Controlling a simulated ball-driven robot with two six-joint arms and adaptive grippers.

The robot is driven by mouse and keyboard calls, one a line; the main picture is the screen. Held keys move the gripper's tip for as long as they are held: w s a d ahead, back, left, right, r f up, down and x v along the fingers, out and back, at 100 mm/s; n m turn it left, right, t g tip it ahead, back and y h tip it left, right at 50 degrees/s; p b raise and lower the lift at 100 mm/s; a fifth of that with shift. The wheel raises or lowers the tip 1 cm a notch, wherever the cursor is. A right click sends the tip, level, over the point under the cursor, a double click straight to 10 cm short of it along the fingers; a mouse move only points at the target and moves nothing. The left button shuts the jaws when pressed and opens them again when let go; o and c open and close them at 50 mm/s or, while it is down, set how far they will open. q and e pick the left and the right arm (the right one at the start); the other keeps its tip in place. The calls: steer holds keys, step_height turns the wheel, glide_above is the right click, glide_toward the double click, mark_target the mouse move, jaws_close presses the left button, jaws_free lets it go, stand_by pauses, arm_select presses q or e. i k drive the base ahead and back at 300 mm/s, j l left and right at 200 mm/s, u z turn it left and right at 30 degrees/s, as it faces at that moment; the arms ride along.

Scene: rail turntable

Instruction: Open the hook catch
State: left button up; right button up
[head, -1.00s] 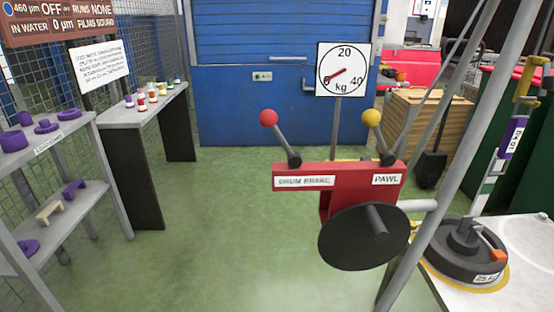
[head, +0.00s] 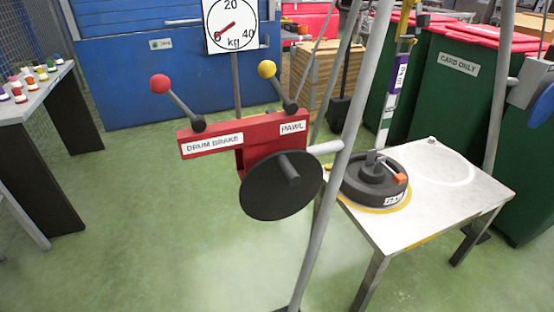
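A yellow hook-like piece (head: 406,20) hangs at the upper right in the head view, with a purple-labelled strip (head: 397,74) below it. This may be the hook catch; its details are too small to tell whether it is open or shut. The strip runs down to a round black weight (head: 372,190), which has an orange part (head: 400,179) on its side. The weight sits on a white table (head: 440,215) inside a yellow ring. Neither of my grippers is in view.
A red winch (head: 250,139) with "DRUM BRAKE" and "PAWL" levers and a black drum (head: 275,192) stands left of the table. A grey leg (head: 340,150) rises between them. A dial (head: 231,25) reads near 0 kg.

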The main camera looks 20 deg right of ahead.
mark_target(424, 20)
steer(key=z, duration=1.4)
